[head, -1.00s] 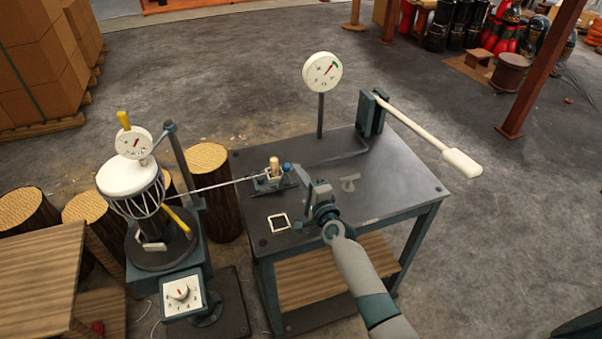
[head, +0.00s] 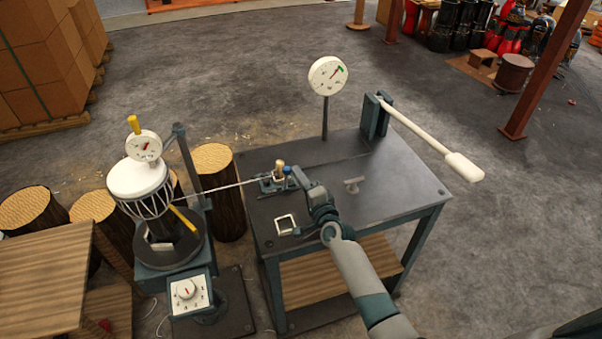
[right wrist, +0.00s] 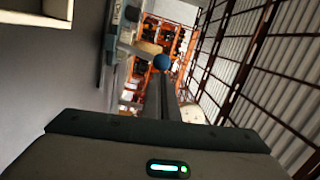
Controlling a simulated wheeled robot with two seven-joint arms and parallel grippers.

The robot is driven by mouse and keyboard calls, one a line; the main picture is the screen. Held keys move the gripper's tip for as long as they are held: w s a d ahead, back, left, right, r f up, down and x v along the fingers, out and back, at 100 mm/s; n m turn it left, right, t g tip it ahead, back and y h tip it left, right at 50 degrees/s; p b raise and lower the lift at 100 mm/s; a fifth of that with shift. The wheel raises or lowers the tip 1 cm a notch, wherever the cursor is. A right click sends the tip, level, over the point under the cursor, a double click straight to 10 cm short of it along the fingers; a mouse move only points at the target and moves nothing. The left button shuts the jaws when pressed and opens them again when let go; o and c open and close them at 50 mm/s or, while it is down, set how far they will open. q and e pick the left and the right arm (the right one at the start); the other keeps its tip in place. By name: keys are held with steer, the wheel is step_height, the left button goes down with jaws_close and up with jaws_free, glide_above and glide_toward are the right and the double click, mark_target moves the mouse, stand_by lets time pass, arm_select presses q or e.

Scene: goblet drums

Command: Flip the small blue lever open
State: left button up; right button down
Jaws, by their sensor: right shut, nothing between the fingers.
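The small blue lever shows as a blue ball knob (head: 287,169) on a small fixture (head: 272,183) on the dark table (head: 390,190). A tan peg (head: 280,164) stands just left of the knob. In the right wrist view the blue knob (right wrist: 161,62) is at the fingertips' end. My right gripper (head: 297,174) is shut and empty, with its tips right beside the knob. I cannot tell whether they touch it. The lower part of the lever is partly hidden by the gripper. My left gripper is not in view.
A rope (head: 225,187) runs from the fixture to a white drum (head: 139,180) on a stand at the left. A gauge (head: 328,75) and a long white-handled lever (head: 462,166) stand at the table's back. The table's right side is mostly clear.

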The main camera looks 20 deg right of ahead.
steer(key=shift+a+r+n+p, duration=0.2)
steer(key=shift+a+n+p, duration=0.45)
steer(key=shift+a+n, duration=0.35)
steer(key=shift+a+r+n+p, duration=0.2)
steer(key=shift+a+n+p, duration=0.45)
steer(key=shift+a+n, duration=0.3)
steer(key=shift+s, duration=0.1)
steer(key=shift+r, duration=0.1)
